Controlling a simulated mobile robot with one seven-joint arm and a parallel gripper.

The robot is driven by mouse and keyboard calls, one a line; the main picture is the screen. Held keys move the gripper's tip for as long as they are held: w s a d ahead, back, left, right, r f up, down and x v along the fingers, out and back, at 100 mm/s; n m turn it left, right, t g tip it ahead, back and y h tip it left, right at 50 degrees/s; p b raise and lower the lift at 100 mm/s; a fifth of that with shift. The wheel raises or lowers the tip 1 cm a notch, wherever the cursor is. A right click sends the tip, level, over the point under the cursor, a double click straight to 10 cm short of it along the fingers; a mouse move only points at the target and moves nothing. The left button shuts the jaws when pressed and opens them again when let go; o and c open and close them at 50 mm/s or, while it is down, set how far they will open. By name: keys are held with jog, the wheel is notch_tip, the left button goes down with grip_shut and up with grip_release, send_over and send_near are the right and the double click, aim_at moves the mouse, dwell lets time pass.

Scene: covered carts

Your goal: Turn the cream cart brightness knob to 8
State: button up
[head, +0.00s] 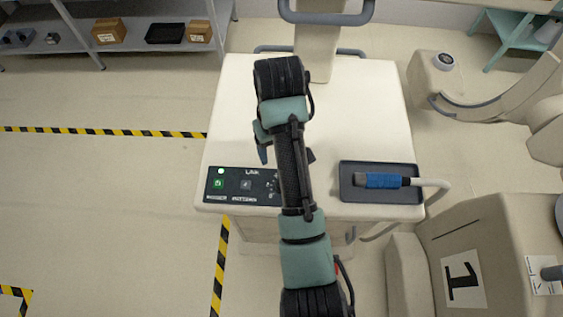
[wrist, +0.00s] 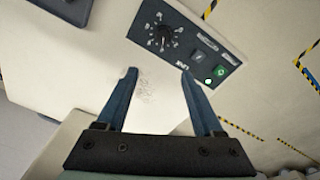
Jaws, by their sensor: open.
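The cream cart (head: 370,100) stands in front of me. A dark control panel (head: 236,186) sits at its front left. My arm hides the panel's right part in the head view. In the wrist view the panel (wrist: 222,52) shows a round black knob (wrist: 163,37) with a ring of white marks; the number it points to is too small to read. My gripper (wrist: 158,74) is open and empty, its blue fingers spread over the cart top. The knob lies beyond the gap between the fingertips, apart from them.
The panel also has a lit green button (head: 218,184) and a grey switch (head: 246,185). A dark tray (head: 350,190) with a blue connector (head: 383,180) and white cable sits at the cart's front right. Another cream machine (head: 480,240) stands close on the right. The floor at left is clear.

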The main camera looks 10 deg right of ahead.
jog(key=shift+g, duration=0.5)
jog(key=f, duration=0.4)
jog(key=s+f+b, duration=0.1)
jog(key=f, duration=0.3)
jog(key=f+b, duration=0.1)
jog(key=f, duration=0.3)
jog(key=shift+s+d+f, duration=0.1)
jog(key=shift+s, duration=0.25)
grip_shut()
